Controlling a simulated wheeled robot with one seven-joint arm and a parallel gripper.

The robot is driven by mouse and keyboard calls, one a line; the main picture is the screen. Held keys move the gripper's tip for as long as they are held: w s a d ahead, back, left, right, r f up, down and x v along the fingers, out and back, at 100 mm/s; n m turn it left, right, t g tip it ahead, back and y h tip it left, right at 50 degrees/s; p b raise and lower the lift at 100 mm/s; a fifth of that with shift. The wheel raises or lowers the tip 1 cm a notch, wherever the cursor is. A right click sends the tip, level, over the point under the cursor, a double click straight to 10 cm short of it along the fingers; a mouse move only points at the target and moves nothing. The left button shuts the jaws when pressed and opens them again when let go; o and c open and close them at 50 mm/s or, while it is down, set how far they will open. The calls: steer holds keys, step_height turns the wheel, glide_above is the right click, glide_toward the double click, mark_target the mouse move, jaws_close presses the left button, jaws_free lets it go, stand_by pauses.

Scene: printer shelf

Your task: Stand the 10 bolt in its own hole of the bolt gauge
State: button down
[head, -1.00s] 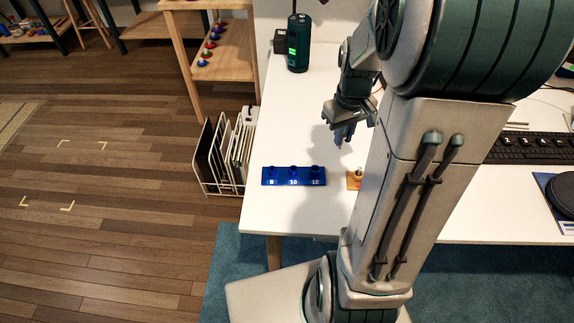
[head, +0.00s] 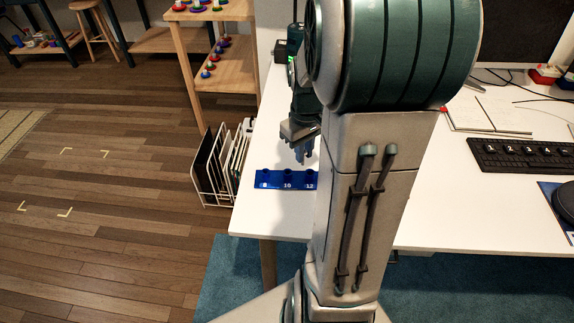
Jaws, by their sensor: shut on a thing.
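The blue bolt gauge (head: 275,183) lies near the left front part of the white table in the head view. It has a row of dark round holes, with the labels 10 and 12 readable and the left label washed out by glare. My gripper (head: 303,157) points down just above and behind the gauge's right half, apart from it. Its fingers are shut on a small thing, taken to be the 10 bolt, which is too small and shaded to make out. My arm covers the table right of the gauge.
A white rack of folders (head: 222,165) stands on the floor left of the table (head: 265,215). A dark device with a green light stands at the back, partly behind my arm. A keyboard (head: 525,157) and an open notebook (head: 487,115) lie to the right.

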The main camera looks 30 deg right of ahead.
steer(key=w+a+f, duration=0.2)
steer(key=w, duration=0.1)
steer(key=shift+a+f, duration=0.15)
steer(key=shift+a, duration=0.15)
steer(key=shift+a+f, duration=0.1)
steer(key=shift+f, duration=1.95)
steer(key=shift+b, duration=0.3)
steer(key=shift+f, duration=0.2)
steer(key=c, duration=1.4)
jaws_free()
steer(key=shift+r, duration=0.1)
